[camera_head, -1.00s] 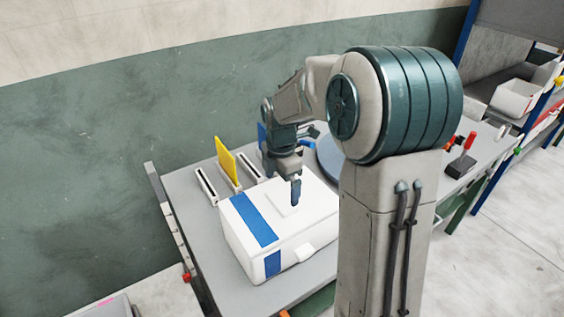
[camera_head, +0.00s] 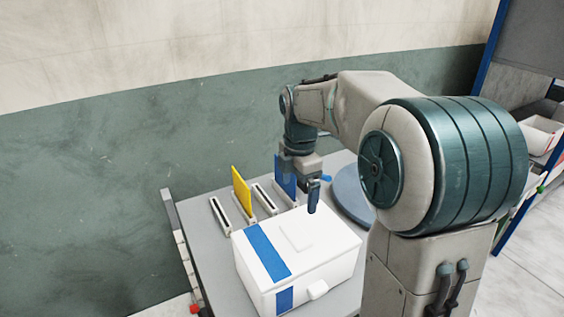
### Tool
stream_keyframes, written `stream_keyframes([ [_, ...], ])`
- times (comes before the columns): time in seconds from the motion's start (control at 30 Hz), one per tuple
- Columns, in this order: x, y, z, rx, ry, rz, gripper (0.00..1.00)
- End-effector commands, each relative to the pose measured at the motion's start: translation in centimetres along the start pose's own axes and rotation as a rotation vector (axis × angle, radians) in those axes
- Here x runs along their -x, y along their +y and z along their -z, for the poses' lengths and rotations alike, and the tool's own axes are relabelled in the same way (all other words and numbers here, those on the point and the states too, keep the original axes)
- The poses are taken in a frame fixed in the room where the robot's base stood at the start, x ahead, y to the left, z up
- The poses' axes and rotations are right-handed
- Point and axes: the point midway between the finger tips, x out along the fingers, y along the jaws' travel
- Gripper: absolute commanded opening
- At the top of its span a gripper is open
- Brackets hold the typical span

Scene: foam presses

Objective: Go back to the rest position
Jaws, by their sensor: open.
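My gripper (camera_head: 313,195) hangs at the end of my arm, fingers pointing down, above the back part of a white box (camera_head: 335,258) with a blue stripe. Its jaws are open and nothing shows between them. One finger is seen clearly; the other is mostly hidden. I cannot tell how wide the gap is between the fingertips and the box lid. My arm bends over the table from the right and hides part of it.
Behind the box stand several narrow slotted holders (camera_head: 220,215), one with a yellow plate (camera_head: 241,190) and one near a blue plate (camera_head: 286,176). A round blue-grey disc (camera_head: 352,195) lies right of the box on the grey table (camera_head: 213,270). Shelving with a white bin (camera_head: 540,133) stands far right.

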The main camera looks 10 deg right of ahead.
Motion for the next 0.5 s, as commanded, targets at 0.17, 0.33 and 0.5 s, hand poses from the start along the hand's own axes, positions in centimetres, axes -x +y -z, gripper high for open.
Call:
stream_keyframes([
  [0.17, 0.8, -2.7, 1.1, -0.227, -0.027, -0.035, 1.00],
  [0.33, 1.1, -6.7, 2.4, -0.581, -0.037, -0.098, 1.00],
  [0.5, 0.9, -10.8, 3.5, -0.942, -0.011, -0.167, 1.00],
])
